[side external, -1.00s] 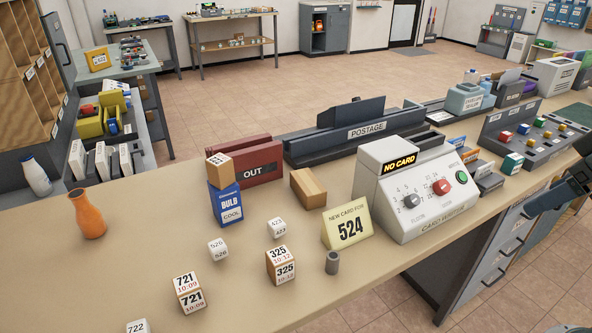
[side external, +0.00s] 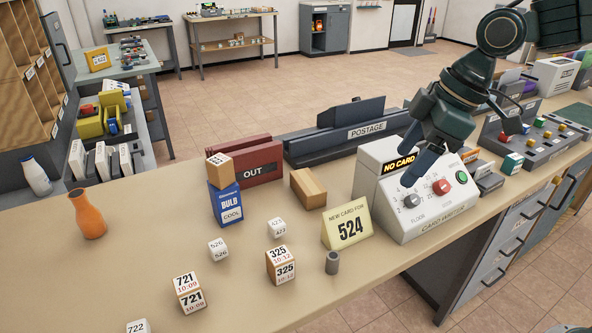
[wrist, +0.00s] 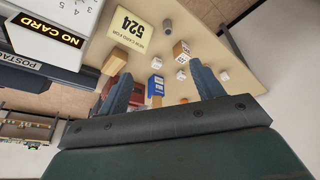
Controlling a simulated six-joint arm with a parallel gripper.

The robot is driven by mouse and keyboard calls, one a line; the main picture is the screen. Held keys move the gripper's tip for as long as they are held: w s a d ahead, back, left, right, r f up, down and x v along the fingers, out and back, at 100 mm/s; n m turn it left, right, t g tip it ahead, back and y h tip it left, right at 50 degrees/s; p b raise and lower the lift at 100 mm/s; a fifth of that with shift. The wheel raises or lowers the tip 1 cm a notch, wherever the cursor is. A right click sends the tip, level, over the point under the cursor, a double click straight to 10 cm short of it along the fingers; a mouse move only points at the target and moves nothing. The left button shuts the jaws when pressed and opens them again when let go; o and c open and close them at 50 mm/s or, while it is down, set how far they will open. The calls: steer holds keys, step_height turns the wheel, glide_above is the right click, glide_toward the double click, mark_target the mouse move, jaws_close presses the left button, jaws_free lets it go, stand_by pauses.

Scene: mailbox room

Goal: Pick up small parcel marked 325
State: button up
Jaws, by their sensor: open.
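The parcel marked 325 (side external: 280,266) is a small white and brown cube standing on the tan counter, left of a grey cylinder (side external: 332,262). In the wrist view a white and orange-brown cube (wrist: 181,50) near the cylinder appears to be this parcel; its number is not readable there. My gripper (side external: 415,160) is in the air in front of the card writer, to the right of and above the parcel. In the wrist view my gripper (wrist: 163,80) is open and its fingers are apart, with nothing held between them.
The card writer (side external: 425,205) and the yellow 524 card sign (side external: 347,228) stand between gripper and parcel. Small cubes 423 (side external: 276,228) and 526 (side external: 218,250) and parcel 721 (side external: 189,293) are near the parcel. A blue bulb box (side external: 226,205) stands behind.

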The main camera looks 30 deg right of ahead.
steer(key=w+a+f+n+g, duration=0.1)
steer(key=w+a+f+n, duration=0.3)
steer(key=w+a, duration=0.2)
steer(key=n+g+y, duration=0.2)
steer(key=n, duration=0.2)
glide_toward(280, 255)
steer(key=shift+v, duration=0.9)
steer(key=shift+w, duration=0.1)
steer(key=x, duration=0.8)
steer(key=shift+f, duration=0.35)
steer(key=shift+f, duration=0.1)
steer(key=shift+x, duration=2.45)
steer(key=shift+a, duration=0.15)
steer(key=shift+c, duration=0.5)
steer(key=c, duration=1)
